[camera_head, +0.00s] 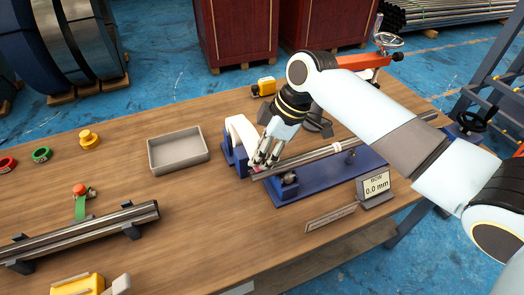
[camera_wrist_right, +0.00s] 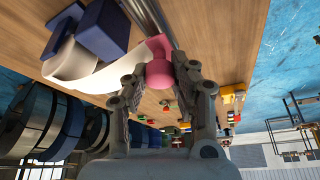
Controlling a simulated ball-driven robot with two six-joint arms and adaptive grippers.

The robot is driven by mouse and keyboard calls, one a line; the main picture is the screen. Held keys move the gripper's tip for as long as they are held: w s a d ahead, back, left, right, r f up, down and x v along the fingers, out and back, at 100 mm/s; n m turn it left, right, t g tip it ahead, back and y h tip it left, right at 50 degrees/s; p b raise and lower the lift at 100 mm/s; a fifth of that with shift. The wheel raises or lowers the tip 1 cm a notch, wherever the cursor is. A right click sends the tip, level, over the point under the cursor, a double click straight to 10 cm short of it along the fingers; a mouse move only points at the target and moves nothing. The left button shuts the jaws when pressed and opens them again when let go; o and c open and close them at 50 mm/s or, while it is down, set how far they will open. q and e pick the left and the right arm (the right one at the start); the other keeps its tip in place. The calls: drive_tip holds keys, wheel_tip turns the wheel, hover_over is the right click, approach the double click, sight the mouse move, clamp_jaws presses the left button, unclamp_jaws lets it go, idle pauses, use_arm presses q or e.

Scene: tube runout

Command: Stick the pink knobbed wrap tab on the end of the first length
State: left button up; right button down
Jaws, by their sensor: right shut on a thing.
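The pink knobbed wrap tab (camera_wrist_right: 159,72) is between the fingers of my right gripper (camera_wrist_right: 160,82) in the right wrist view. It sits at the end of a grey metal tube (camera_wrist_right: 148,14); it looks touching, but I cannot tell whether it is stuck on. In the head view, my right gripper (camera_head: 265,160) is shut at the near left end of the tube (camera_head: 310,155), and little of the tab shows. The tube lies across a blue fixture (camera_head: 325,180) and carries a white band (camera_head: 343,146). My left gripper is not in view.
A white curved part (camera_head: 240,132) stands beside the gripper. A readout (camera_head: 376,186) shows 0.0 mm. An empty grey tray (camera_head: 178,151), coloured knobbed rings (camera_head: 89,139) and a rack of tubes (camera_head: 80,232) lie to the left.

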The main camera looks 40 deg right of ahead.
drive_tip(key=shift+f, duration=0.6)
idle(0.3)
idle(0.7)
drive_tip(key=c, duration=1)
unclamp_jaws()
drive_tip(key=shift+r, duration=0.1)
drive_tip(key=v, duration=1.2)
